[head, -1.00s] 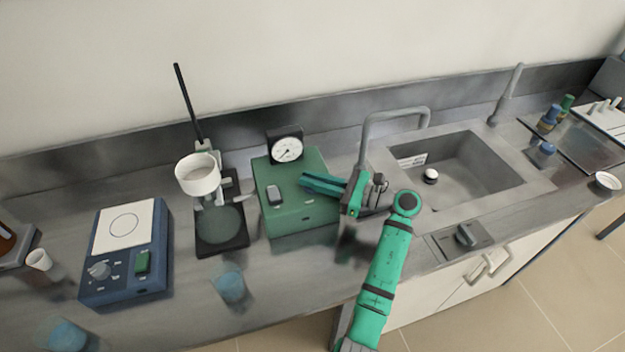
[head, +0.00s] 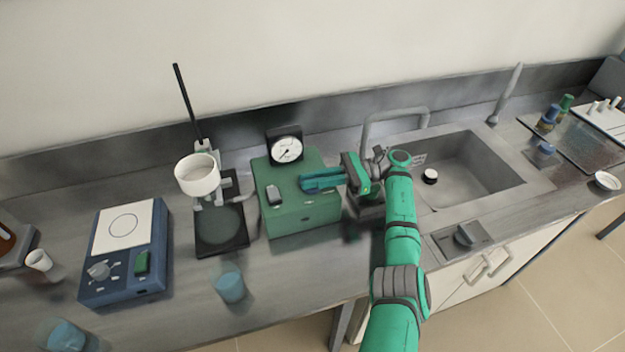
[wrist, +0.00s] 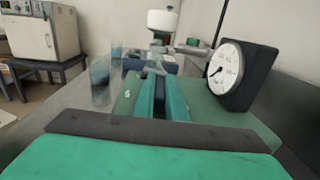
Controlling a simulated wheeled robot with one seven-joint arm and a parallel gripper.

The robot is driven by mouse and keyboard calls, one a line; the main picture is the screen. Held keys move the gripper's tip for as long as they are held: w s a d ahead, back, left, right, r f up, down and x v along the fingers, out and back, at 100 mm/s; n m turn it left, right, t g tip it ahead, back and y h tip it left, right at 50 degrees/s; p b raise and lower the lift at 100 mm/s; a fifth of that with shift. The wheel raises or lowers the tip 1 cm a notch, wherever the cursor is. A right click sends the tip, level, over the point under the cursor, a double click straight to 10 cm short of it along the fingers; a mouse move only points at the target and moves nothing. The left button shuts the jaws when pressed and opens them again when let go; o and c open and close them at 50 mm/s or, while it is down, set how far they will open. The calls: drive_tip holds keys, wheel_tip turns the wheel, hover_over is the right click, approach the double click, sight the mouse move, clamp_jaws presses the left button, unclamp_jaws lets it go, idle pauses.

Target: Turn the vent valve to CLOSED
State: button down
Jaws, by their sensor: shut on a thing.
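The green box (head: 290,215) stands on the bench left of the sink, with a black-rimmed dial gauge (head: 287,149) at its back. The gauge also shows at the right in the wrist view (wrist: 226,73). My gripper (head: 306,184) reaches in from the right, its green fingers pointing left, low over the box's top. In the wrist view the fingers (wrist: 158,84) lie close together above the box. They are shut on a small part that they mostly hide, apparently the vent valve's handle. Its position and any CLOSED mark cannot be read.
A grey switch (head: 273,195) sits on the box's left part. A stand with a white funnel (head: 198,180) is left of it. The faucet (head: 395,113) and sink (head: 465,175) are close right of my gripper. A blue beaker (head: 229,287) stands in front.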

drive_tip(key=shift+s+a+f+n+g+h, duration=0.15)
drive_tip(key=shift+n+g+h, duration=0.15)
drive_tip(key=shift+n+g, duration=0.45)
drive_tip(key=c, duration=1.8)
unclamp_jaws()
drive_tip(key=shift+r, duration=0.35)
wheel_tip(320, 180, up, 3)
drive_tip(key=shift+s+f, duration=0.1)
drive_tip(key=s+r, duration=0.9)
drive_tip(key=s, duration=0.4)
drive_tip(key=shift+s+r, duration=0.35)
